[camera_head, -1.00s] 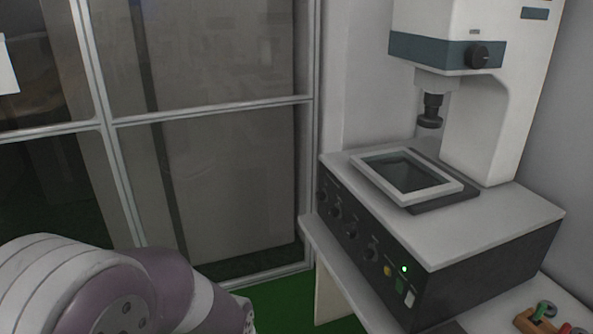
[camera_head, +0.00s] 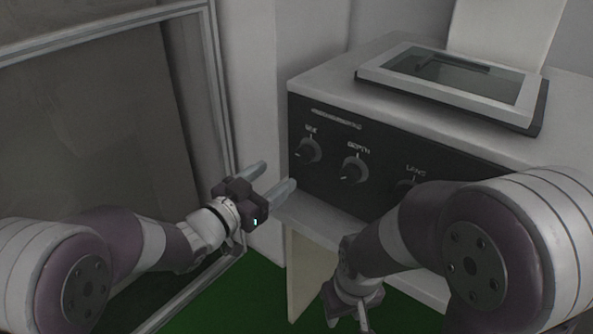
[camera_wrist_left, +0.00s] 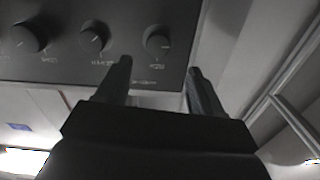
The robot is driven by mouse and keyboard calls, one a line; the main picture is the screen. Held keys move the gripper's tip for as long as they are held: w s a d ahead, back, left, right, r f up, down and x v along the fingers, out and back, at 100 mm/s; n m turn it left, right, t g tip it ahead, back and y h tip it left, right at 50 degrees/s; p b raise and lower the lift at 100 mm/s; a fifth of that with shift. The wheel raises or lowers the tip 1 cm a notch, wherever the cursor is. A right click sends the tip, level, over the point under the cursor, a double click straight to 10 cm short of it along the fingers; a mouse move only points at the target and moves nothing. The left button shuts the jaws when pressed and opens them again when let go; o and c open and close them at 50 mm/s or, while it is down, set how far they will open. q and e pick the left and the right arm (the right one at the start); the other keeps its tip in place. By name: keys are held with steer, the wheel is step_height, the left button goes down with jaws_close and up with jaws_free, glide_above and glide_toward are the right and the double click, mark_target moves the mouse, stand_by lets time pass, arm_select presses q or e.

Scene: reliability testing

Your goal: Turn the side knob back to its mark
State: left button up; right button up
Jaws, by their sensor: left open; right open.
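The machine's dark front panel (camera_head: 327,187) carries a row of round black knobs with white pointer lines. The leftmost knob (camera_head: 308,150) and the DEPTH knob (camera_head: 355,168) are clear; the LENS knob (camera_head: 405,190) is partly behind my right arm. My left gripper (camera_head: 267,180) is open and empty, left of the panel and below the leftmost knob. In the left wrist view, the leftmost knob (camera_wrist_left: 157,40) lies just beyond the fingertips, between their lines, apart from them. My right gripper (camera_head: 345,312) is open, low before the bench and cut by the frame.
The machine's pale top bears a framed glass plate (camera_head: 450,80). A light bench edge (camera_head: 325,222) runs under the panel. A glazed metal-framed partition (camera_head: 100,110) stands at the left, close to my left arm. Green floor (camera_head: 235,300) shows below.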

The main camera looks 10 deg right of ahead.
mark_target(302, 157)
arm_select(q)
steer(key=x, duration=0.9)
steer(key=shift+s+d+b, duration=0.1)
steer(key=shift+d+b, duration=0.05)
steer(key=shift+b, duration=0.25)
steer(key=c, duration=1.1)
steer(key=shift+o, duration=0.2)
